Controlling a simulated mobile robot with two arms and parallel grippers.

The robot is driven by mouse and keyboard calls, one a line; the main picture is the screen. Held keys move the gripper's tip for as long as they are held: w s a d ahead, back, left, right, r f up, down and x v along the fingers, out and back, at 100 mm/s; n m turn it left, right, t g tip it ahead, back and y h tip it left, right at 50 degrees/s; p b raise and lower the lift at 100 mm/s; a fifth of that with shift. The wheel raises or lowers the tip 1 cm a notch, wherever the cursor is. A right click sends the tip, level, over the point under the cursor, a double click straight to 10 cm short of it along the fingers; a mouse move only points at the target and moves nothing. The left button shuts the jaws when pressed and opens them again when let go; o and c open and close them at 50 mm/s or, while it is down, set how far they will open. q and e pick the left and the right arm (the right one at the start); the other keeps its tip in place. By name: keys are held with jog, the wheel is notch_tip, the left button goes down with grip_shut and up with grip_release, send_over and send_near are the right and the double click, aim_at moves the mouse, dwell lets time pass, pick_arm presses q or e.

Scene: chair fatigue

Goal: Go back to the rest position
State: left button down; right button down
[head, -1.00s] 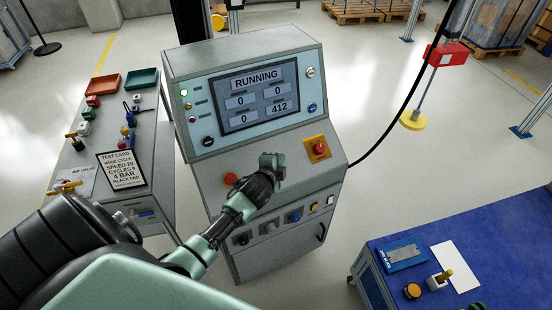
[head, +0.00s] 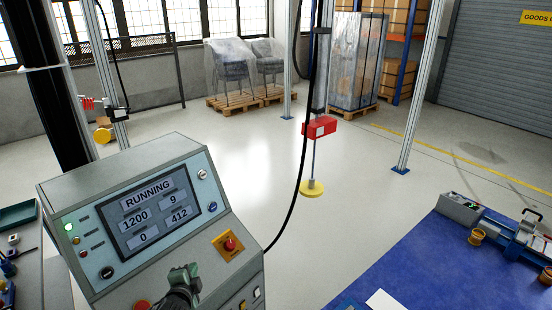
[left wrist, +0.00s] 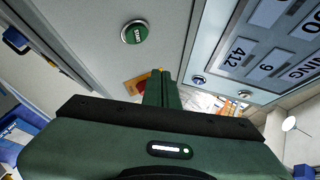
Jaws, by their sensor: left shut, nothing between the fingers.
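My left gripper (head: 184,277) is low in the head view, in front of the control console (head: 120,180). Its fingers are shut and empty. In the left wrist view the closed fingers (left wrist: 165,90) point along the console face, with a green START button (left wrist: 135,32) beyond them and apart from them. The console screen (head: 148,209) reads RUNNING, with 1200, 9, 0 and 412. A green lamp (head: 68,227) is lit on the panel. My right gripper is in neither view.
A red emergency button (head: 230,245) sits on the console's sloped front. A blue bench (head: 400,265) stands at lower right with a grey device (head: 459,208) on it. A red box (head: 319,128) hangs above a yellow pad (head: 312,188). Open floor lies behind the console.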

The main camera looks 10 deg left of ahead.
pick_arm(q)
jog(key=s+d+r+n+g+h, duration=0.1)
jog(key=s+d+n+g, duration=0.3)
jog(key=s, duration=0.7)
jog(key=s+d+r+n+g+h, duration=0.1)
jog(key=s+d+n+g+h, duration=0.15)
jog(key=s+d, duration=0.65)
jog(key=s+d+r+n+g, duration=0.1)
jog(key=s+d+n+g, duration=0.2)
jog(key=s, duration=1)
notch_tip(320, 180, down, 31)
jog(key=b, duration=0.5)
jog(key=s+a+f+g+b, duration=0.2)
jog(key=s+f+b, duration=0.3)
jog(key=s+f, duration=1.3)
notch_tip(320, 180, down, 4)
jog(key=shift+a, duration=0.35)
